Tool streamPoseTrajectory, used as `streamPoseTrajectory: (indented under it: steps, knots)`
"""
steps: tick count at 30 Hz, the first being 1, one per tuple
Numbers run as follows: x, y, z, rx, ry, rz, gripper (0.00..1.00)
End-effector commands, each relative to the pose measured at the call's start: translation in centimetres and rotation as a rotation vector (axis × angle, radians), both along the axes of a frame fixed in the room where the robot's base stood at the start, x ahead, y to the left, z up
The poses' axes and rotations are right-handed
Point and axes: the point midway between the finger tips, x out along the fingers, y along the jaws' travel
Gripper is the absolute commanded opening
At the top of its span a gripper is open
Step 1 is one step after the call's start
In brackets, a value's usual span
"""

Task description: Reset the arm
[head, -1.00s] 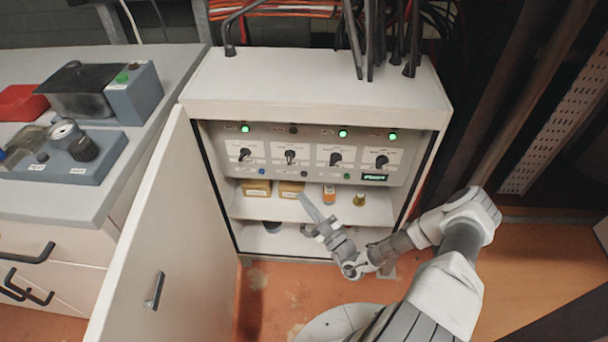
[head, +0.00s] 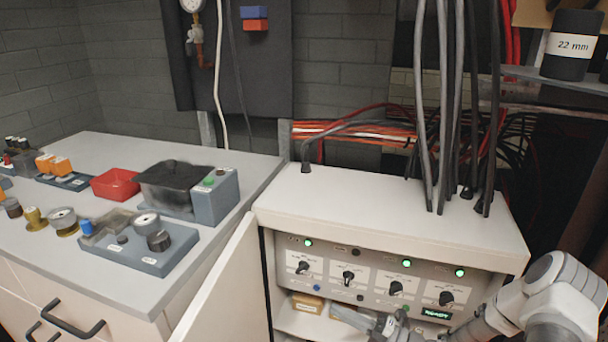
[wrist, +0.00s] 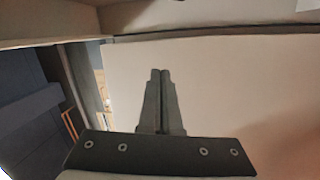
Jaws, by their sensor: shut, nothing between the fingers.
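My gripper (wrist: 160,76) is shut and empty in the wrist view, its two dark fingers pressed together in front of a pale, plain surface. In the head view, my arm comes in at the lower right. My gripper there (head: 345,316) is near the bottom edge, in front of the lower part of the open control cabinet (head: 390,200). The cabinet's panel (head: 375,275) has several black knobs and several lit green lamps. Most of the shelf below the panel is cut off or hidden by my arm.
The open cabinet door (head: 225,290) stands to the left of my arm. A grey-topped counter (head: 75,240) at left holds a red tray (head: 116,184) and grey devices. Thick cables (head: 430,110) rise from the cabinet top. A black 22 mm container (head: 570,48) stands on a shelf at upper right.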

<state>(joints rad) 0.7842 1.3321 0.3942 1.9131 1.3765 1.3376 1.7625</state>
Motion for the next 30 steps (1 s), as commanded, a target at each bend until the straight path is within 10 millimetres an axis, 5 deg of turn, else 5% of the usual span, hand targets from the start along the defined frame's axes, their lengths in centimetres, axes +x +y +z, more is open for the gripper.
streamPoseTrajectory:
  steps: [13, 30]
  knots:
    - [-5.5, 2.9, 7.4, -0.562, -0.64, 0.454, 0.0]
    - [-12.6, 1.6, 15.4, -1.027, -1.55, 1.083, 0.0]
